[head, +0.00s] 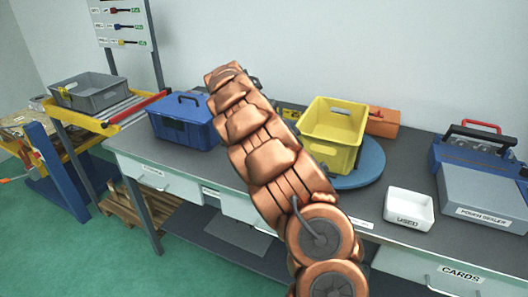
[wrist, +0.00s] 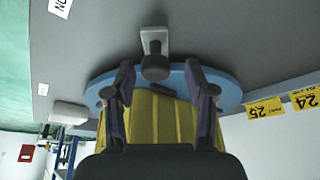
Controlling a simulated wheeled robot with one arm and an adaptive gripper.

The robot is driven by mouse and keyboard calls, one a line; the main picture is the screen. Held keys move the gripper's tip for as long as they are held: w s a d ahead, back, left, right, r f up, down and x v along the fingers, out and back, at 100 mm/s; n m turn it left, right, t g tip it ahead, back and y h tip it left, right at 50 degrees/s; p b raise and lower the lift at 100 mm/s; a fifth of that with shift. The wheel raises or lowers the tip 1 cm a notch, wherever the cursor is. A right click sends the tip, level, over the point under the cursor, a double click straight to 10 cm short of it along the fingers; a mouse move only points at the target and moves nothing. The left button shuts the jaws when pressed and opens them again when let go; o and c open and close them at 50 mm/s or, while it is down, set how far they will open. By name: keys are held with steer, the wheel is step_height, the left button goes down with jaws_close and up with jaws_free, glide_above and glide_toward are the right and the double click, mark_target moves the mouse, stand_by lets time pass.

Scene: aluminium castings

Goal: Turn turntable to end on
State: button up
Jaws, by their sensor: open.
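The turntable is a blue round disc (head: 366,170) on the grey bench, right of my arm in the head view. A yellow crate (head: 331,125) stands on it. In the wrist view the blue disc (wrist: 233,92) lies behind my fingers, with the yellow crate (wrist: 175,118) on it. A dark knob (wrist: 155,65) on a pale plate (wrist: 154,40) sits at the disc's edge. My gripper (wrist: 159,75) is open, its two fingers apart, with the knob showing between them; I cannot tell whether they touch it. In the head view my arm hides most of the gripper.
A blue box (head: 184,122) stands left of my arm. An orange case (head: 382,122) is behind the crate. A white tray marked USED (head: 409,208) and a grey-blue case (head: 484,197) are to the right. A grey tote (head: 88,92) sits on a stand at far left.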

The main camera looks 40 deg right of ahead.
steer(key=v, duration=1.2)
stand_by(0.3)
steer(key=s+a+r+n+y+p, duration=0.1)
steer(key=s+a+r+n, duration=0.3)
steer(key=s+a+n, duration=0.7)
steer(key=s+a+f+n+y, duration=0.1)
steer(key=s+a+f+n, duration=0.2)
steer(key=s+a, duration=0.3)
steer(key=s+a+f+n+y+p, duration=0.1)
steer(key=s+a+f+n, duration=0.2)
steer(key=s, duration=0.9)
steer(key=s+a+f+n+y, duration=0.1)
steer(key=s+a+f+n, duration=0.3)
steer(key=s+a, duration=0.4)
steer(key=shift+s+a+n, duration=0.35)
steer(key=shift+s+n, duration=0.25)
steer(key=shift+s, duration=0.25)
